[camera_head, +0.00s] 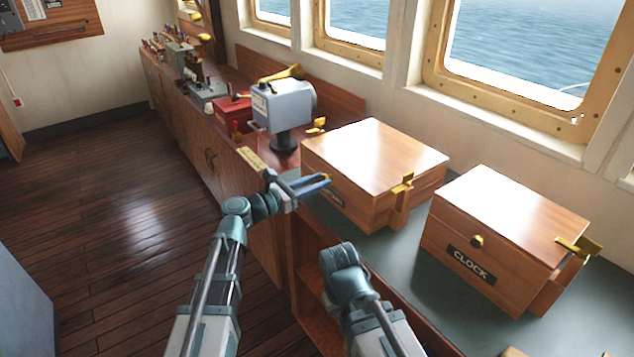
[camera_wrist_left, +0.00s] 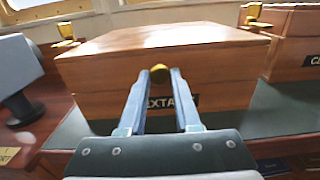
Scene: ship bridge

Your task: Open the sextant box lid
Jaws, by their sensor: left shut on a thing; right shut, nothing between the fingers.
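The sextant box (camera_head: 350,178) is a brown wooden box on the green counter top, with its lid (camera_head: 375,150) down. A brass clasp (camera_head: 402,184) shows on its right side. In the left wrist view its front (camera_wrist_left: 110,88) carries a black label (camera_wrist_left: 188,102), partly hidden by my fingers, and a round brass knob (camera_wrist_left: 160,71). My left gripper (camera_head: 326,180) is at the box front, its fingertips (camera_wrist_left: 160,74) shut on the knob. My right gripper (camera_head: 343,262) is low in front of the counter, seen only in part, its fingertips hidden.
The clock box (camera_head: 505,238) stands to the right, with a narrow gap between. A grey instrument (camera_head: 284,106) on a dark stand and a red box (camera_head: 232,115) are to the left. Windows line the wall behind. The wooden floor (camera_head: 110,230) at left is clear.

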